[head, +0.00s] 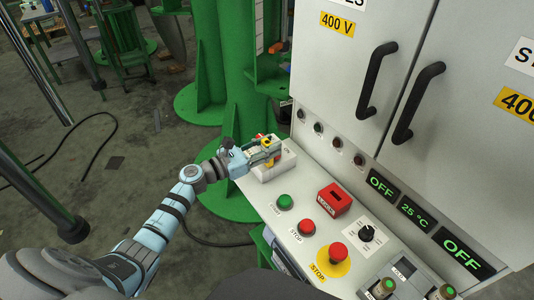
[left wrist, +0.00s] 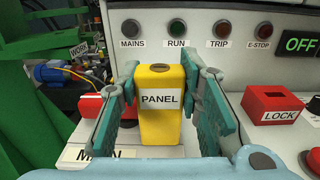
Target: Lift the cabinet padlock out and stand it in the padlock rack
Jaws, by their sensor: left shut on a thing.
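The yellow padlock (left wrist: 160,122) is a block with a white PANEL label and a round brown spot on top; it stands upright in the left wrist view. My left gripper (left wrist: 160,88) is shut on it, one finger at each side. In the head view the left gripper (head: 264,152) is at the far left end of the console, with a bit of the yellow padlock (head: 267,143) showing. The padlock's lower end and any shackle are hidden. A red box (head: 333,199) with a dark slot on top and a LOCK label (left wrist: 270,106) stands to the right.
A pale block (head: 277,169) is under the gripper. The console holds green (head: 285,201) and red (head: 306,226) buttons, an emergency stop (head: 338,251) and a dial (head: 367,232). The cabinet (head: 350,65) with black handles rises behind. A green column (head: 238,70) stands close left.

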